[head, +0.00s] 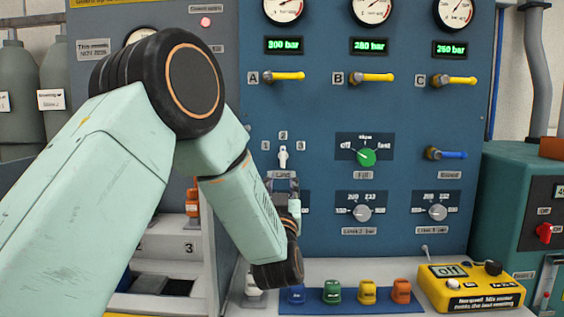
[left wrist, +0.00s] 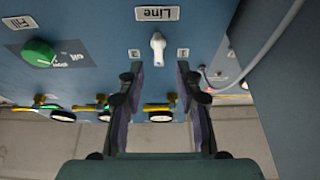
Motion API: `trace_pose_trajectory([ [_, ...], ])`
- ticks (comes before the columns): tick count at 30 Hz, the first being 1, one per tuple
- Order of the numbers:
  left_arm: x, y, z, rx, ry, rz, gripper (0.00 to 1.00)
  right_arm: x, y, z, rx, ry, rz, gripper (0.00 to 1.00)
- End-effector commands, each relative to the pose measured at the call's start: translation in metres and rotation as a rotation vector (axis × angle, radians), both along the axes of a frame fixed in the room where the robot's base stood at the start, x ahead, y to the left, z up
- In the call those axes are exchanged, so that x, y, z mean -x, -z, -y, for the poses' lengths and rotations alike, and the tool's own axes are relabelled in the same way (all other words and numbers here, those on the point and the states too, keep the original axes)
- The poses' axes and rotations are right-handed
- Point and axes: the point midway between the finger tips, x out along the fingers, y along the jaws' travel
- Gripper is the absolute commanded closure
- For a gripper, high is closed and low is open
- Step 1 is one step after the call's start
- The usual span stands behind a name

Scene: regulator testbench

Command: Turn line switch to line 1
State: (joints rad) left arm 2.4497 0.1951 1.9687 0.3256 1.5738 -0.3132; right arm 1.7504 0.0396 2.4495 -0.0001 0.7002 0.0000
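The line switch (head: 283,157) is a small white lever knob on the blue panel in the head view, with marks 1, 2 and 3 around it. Its lever points up toward the 2. The left wrist view shows the knob (left wrist: 158,48) upside down, beyond and between the fingertips. My left gripper (head: 283,187) is just below the switch in the head view and covers part of the "Line" label. In the left wrist view my left gripper (left wrist: 160,78) is open, its fingers apart with nothing between them. No contact with the knob shows. My right gripper is not in view.
The green fill knob (head: 367,157) and two grey regulator knobs (head: 362,213) are right of the switch. Yellow-handled valves (head: 288,76) sit above. A tray with coloured caps (head: 350,304) and a yellow device (head: 470,288) stand on the bench below. A grey cable (left wrist: 265,45) hangs near the right finger.

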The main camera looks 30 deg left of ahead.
Motion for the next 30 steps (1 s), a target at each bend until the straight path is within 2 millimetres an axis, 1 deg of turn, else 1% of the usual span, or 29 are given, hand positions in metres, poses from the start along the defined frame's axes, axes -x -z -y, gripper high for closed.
trace_pose_trajectory([
  [6,0.000,-0.003,0.000,-0.001,-0.001,0.004,0.65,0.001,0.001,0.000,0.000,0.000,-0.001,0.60],
  [11,-0.015,-0.011,-0.010,0.000,-0.002,0.007,0.65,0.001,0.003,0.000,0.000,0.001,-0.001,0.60],
  [18,-0.042,-0.023,-0.026,-0.002,-0.001,0.004,0.65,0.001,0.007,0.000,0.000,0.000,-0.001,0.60],
  [21,-0.049,-0.027,-0.031,-0.001,-0.001,0.003,0.65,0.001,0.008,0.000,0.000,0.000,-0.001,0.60],
  [25,-0.055,-0.030,-0.034,-0.001,-0.001,0.003,0.65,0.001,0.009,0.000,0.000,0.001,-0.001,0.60],
  [30,-0.058,-0.030,-0.036,-0.001,0.000,0.002,0.65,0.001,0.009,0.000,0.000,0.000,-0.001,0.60],
])
